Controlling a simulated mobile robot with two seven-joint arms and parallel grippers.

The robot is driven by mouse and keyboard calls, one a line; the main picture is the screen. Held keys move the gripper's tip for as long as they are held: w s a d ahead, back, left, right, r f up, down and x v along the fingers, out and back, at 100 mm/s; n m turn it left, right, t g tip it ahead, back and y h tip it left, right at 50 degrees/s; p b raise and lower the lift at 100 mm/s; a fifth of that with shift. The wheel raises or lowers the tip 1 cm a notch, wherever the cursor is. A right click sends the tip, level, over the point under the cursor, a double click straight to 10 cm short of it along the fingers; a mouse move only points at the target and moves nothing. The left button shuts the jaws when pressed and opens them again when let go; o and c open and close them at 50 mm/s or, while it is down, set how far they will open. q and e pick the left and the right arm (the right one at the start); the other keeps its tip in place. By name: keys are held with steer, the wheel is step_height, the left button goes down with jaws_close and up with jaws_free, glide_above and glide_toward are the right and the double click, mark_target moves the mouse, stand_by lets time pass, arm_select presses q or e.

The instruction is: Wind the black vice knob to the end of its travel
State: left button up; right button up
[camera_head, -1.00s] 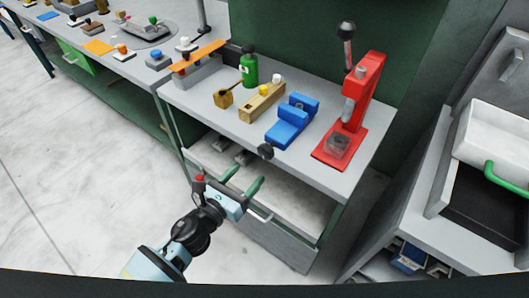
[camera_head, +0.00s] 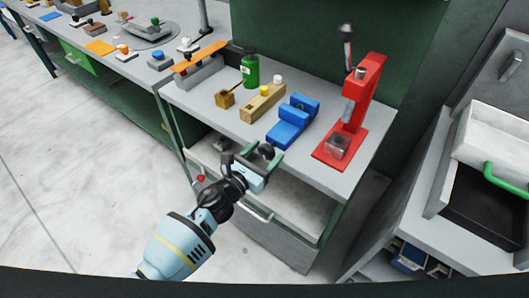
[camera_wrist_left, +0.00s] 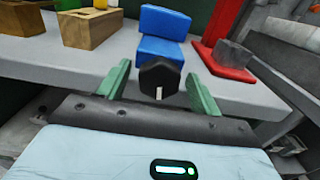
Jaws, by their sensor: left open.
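The blue vice (camera_head: 293,119) sits near the front edge of the grey bench, and it also shows in the left wrist view (camera_wrist_left: 162,32). Its black knob (camera_wrist_left: 159,77) faces me, with a small white mark on its lower face. In the head view the knob (camera_head: 266,151) shows at the bench's front edge. My left gripper (camera_head: 265,159) is open, with its green fingers on either side of the knob. In the left wrist view the fingers (camera_wrist_left: 160,86) stand apart from the knob, with a gap on both sides. My right gripper is out of view.
A red press (camera_head: 352,115) stands right of the vice. A wooden block (camera_head: 262,103) and a green bottle (camera_head: 250,70) stand to its left. An open drawer (camera_head: 290,203) lies below the bench front, under my left gripper.

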arm_select(q)
steer(key=shift+w, duration=0.1)
steer(key=shift+c, duration=0.5)
steer(key=c, duration=0.9)
steer(key=shift+n, duration=0.7)
steer(key=o, duration=1)
steer(key=v, duration=0.7)
steer(key=shift+s+a, duration=0.2)
steer(key=shift+s, duration=0.1)
